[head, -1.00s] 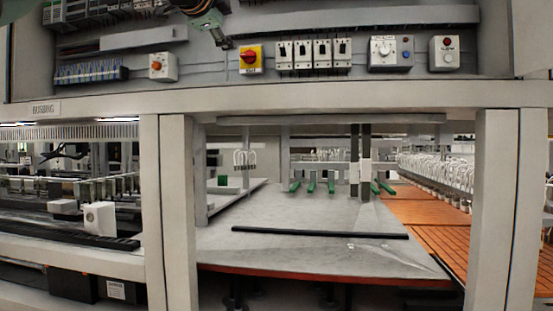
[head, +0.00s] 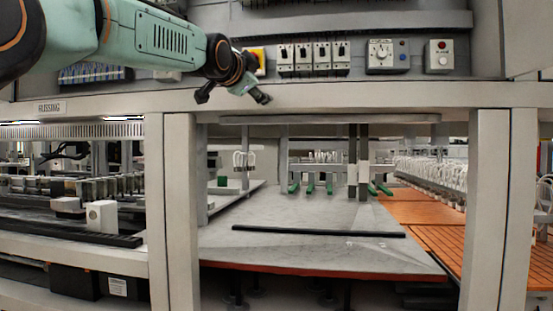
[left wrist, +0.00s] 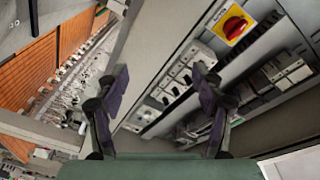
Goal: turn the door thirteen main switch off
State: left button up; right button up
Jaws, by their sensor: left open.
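A red rotary knob on a yellow plate (left wrist: 234,22), the likely main switch, is on the panel at the upper right of the left wrist view. In the head view only an edge of the yellow plate (head: 259,58) shows behind my left gripper (head: 234,98). I cannot read a door number on it. My left gripper is open and empty, in front of the panel's lower edge and just below the switch. Its two fingers are spread apart in the left wrist view (left wrist: 161,76), and the knob is beyond the right finger, not between them. My right gripper is not in view.
A row of several white breakers (head: 314,55) is close to the right of the switch. Farther right are a dial box (head: 388,56) and a red-button box (head: 439,57). A grey beam (head: 350,95) runs below the panel, above a grey table (head: 300,250).

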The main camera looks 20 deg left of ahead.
pick_arm(q)
jog(key=w+d+f+n+b, duration=0.1)
jog(key=w+d+f, duration=0.1)
jog(key=f, duration=0.6)
jog(key=w+d+f+n+g+h+b, duration=0.1)
jog(key=w+f, duration=0.1)
jog(key=f, duration=0.6)
jog(key=shift+d+f+n, duration=0.3)
jog(key=shift+d+f, duration=0.05)
jog(key=shift+f, duration=0.05)
jog(key=shift+d+g, duration=0.1)
jog(key=shift+g, duration=0.2)
